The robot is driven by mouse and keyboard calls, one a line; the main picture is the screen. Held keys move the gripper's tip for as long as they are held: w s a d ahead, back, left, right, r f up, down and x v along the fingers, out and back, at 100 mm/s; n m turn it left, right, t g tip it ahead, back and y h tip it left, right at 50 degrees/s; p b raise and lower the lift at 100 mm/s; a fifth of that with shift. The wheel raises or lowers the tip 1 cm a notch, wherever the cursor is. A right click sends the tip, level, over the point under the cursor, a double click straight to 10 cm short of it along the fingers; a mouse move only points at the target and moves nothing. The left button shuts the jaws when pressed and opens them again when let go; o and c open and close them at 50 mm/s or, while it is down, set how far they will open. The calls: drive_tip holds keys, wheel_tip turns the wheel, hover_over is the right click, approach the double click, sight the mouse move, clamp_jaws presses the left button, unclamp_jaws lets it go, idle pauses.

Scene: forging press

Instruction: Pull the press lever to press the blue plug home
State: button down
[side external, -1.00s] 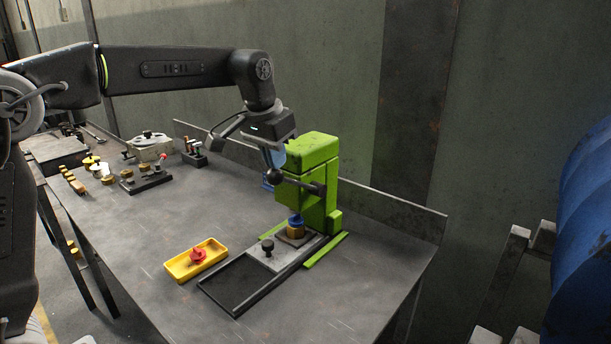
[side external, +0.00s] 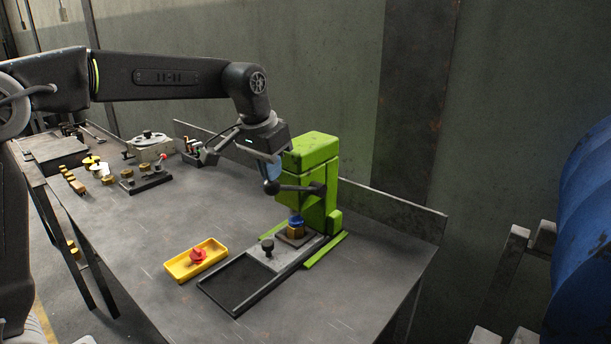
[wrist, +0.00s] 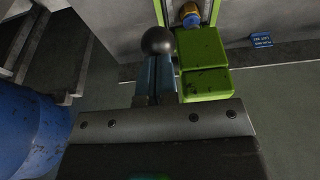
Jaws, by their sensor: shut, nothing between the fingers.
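The green press (side external: 314,160) stands on the bench at the right. Its lever (side external: 297,188) runs to the left from the pivot, about level, and ends in a dark ball knob (side external: 271,187). The blue plug (side external: 296,219) sits on top of a brass piece (side external: 294,232) under the press head; how deep it sits, I cannot tell. My gripper (side external: 268,172) is shut and empty, fingertips down at the knob. In the wrist view the knob (wrist: 158,40) lies just beyond the blue-grey fingertips (wrist: 157,70); contact is likely but not clear.
A yellow tray (side external: 180,274) with a red part (side external: 198,257) lies left of the press's slide rail (side external: 231,304). A black-knobbed clamp (side external: 267,246) sits on the rail. Several small parts stand at the back left.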

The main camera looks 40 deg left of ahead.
sight(267, 185)
drive_tip(key=shift+f, duration=0.1)
drive_tip(key=shift+s+f, duration=0.2)
drive_tip(key=shift+f, duration=0.3)
drive_tip(key=shift+s+f, duration=0.15)
drive_tip(key=shift+f, duration=0.4)
drive_tip(key=shift+s+f, duration=0.2)
drive_tip(key=shift+f, duration=0.45)
drive_tip(key=shift+w+r, duration=0.2)
drive_tip(key=shift+r, duration=0.5)
drive_tip(key=shift+w+r, duration=0.15)
drive_tip(key=shift+r, duration=0.55)
